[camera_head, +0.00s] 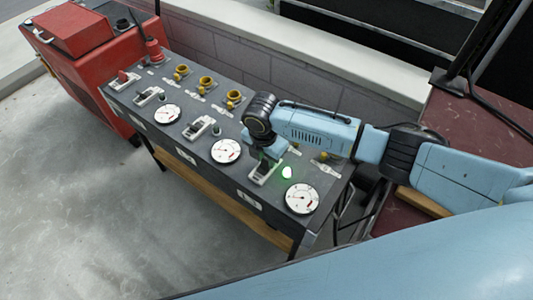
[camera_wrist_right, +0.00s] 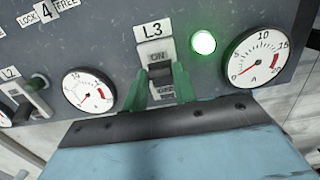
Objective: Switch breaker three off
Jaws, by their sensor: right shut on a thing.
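Breaker three is the white switch (camera_wrist_right: 158,52) under the L3 label in the right wrist view, with ON printed on its face. Its dark lever (camera_wrist_right: 160,72) stands between the green fingers of my right gripper (camera_wrist_right: 160,90), which is shut on it. In the head view my right gripper (camera_head: 266,158) reaches down onto the panel (camera_head: 178,134), over the same switch (camera_head: 262,175), mostly hiding the lever. The round lamp (camera_wrist_right: 203,42) beside L3 glows green and also shows in the head view (camera_head: 287,172). My left gripper is not in view.
Gauges flank L3: one on the left (camera_wrist_right: 88,90), one on the right (camera_wrist_right: 255,57). The L2 breaker (camera_wrist_right: 34,96) is further left. Yellow knobs (camera_head: 205,82) line the panel's back. A red machine (camera_head: 85,60) stands at the far left, and a wall is behind.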

